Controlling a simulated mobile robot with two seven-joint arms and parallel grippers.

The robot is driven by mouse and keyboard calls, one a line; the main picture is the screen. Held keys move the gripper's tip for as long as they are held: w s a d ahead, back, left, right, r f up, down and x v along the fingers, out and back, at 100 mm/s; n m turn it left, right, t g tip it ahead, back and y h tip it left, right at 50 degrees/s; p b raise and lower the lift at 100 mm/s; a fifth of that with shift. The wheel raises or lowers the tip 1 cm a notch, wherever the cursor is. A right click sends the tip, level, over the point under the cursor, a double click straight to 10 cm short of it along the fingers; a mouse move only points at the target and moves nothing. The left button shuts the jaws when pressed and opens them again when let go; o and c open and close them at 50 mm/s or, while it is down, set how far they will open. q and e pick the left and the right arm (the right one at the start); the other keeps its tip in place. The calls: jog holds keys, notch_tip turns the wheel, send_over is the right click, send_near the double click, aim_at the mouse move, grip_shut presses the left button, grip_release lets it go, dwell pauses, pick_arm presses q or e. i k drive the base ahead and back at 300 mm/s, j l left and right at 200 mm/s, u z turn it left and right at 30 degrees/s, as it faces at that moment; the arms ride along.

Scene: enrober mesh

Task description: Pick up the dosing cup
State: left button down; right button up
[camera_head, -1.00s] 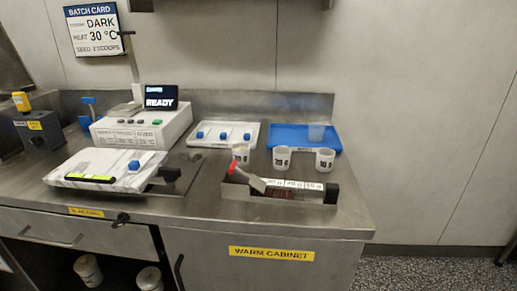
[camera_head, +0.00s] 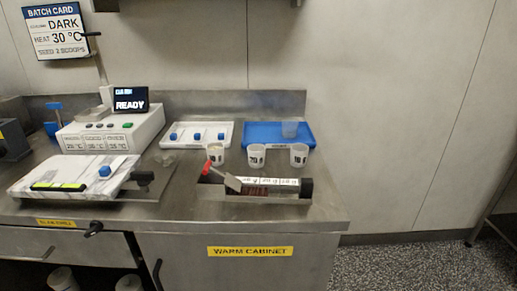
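Three small white cups with dark printed labels stand upright in a loose row on the steel counter: a left one (camera_head: 215,154), a middle one (camera_head: 256,156) and a right one (camera_head: 299,155). The labels are too small to read surely. A clear cup (camera_head: 290,130) stands on the blue tray (camera_head: 262,144) behind them. I cannot tell from the picture which of these is the dosing cup. Neither of my grippers is in view.
A steel rack (camera_head: 262,198) with a red-handled scraper (camera_head: 222,176) lies in front of the cups. A white tray (camera_head: 226,138) with blue-knobbed pieces, a control box (camera_head: 112,132) and a marble slab (camera_head: 60,174) stand left. Floor right of the counter is clear.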

aim_at(256, 152)
jog(key=i+l+u, duration=0.35)
jog(key=i+l, duration=0.15)
jog(key=l, duration=0.15)
jog(key=i+l+u, duration=0.15)
jog(key=l, duration=0.2)
jog(key=i+l+u, duration=0.15)
jog(key=l, duration=0.25)
jog(key=i+l+u, duration=0.2)
jog(key=l, duration=0.25)
jog(key=i+l+u, duration=0.15)
jog(key=l, duration=0.25)
jog(key=i+l+u, duration=0.2)
jog(key=l, duration=0.3)
jog(key=i+l+u, duration=0.15)
jog(key=l, duration=0.3)
jog(key=k, duration=0.05)
